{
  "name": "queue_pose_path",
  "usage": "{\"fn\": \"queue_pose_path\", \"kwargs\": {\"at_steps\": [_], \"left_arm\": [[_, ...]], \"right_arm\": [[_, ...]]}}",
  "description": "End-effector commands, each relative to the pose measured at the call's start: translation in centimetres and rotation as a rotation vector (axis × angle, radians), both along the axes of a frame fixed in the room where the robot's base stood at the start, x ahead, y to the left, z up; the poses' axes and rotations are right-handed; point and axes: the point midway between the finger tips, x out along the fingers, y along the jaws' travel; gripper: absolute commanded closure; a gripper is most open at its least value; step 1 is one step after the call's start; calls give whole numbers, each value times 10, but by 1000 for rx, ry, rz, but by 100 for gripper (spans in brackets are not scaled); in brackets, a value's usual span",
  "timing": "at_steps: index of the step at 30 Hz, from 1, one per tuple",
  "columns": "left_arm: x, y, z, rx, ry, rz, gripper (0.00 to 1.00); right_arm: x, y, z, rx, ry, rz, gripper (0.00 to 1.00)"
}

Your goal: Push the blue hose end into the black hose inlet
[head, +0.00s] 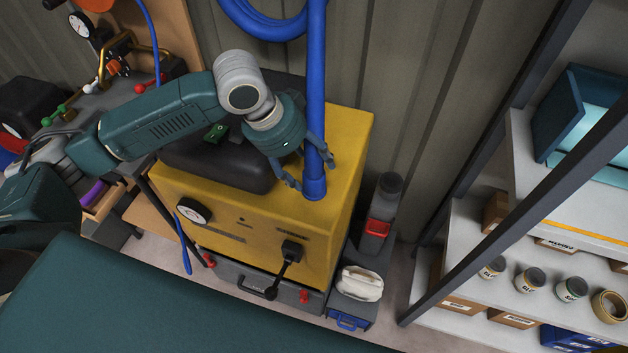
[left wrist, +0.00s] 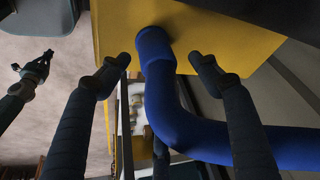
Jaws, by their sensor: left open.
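The blue hose (head: 317,70) hangs straight down to the top of the yellow machine (head: 347,150). Its collared blue hose end (head: 315,188) meets the machine top near the front right. In the left wrist view the collar (left wrist: 154,46) meets the yellow surface, with no clear gap; seating depth cannot be told. The black hose inlet does not show; the hose end may cover it. My left gripper (head: 311,172) is open, its fingers spread around the hose just above the collar. In the left wrist view, what looks like my right gripper (left wrist: 36,72) is small and dark at the left.
A black lever (head: 284,266) sticks out of the machine's front. A grey toolbox with a white cloth (head: 360,284) stands to its right. Shelves with several tins (head: 530,279) are at the far right.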

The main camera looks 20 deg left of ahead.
Motion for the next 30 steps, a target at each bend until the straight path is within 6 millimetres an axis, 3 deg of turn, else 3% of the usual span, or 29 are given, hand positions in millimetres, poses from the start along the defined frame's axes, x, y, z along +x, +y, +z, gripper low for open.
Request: {"fn": "queue_pose_path", "kwargs": {"at_steps": [12, 23, 24, 30], "left_arm": [[11, -12, -45, -1, 1, 0, 36], [12, -13, -49, 1, -1, -1, 36], [12, -13, -49, 1, -1, -1, 38], [12, -13, -49, 1, -1, -1, 76]], "right_arm": [[-12, 0, 13, -2, 17, 0, 100], [-8, -1, 13, -2, 12, 0, 100], [-8, -1, 13, -2, 12, 0, 100], [-8, -1, 13, -1, 11, 0, 100]]}}
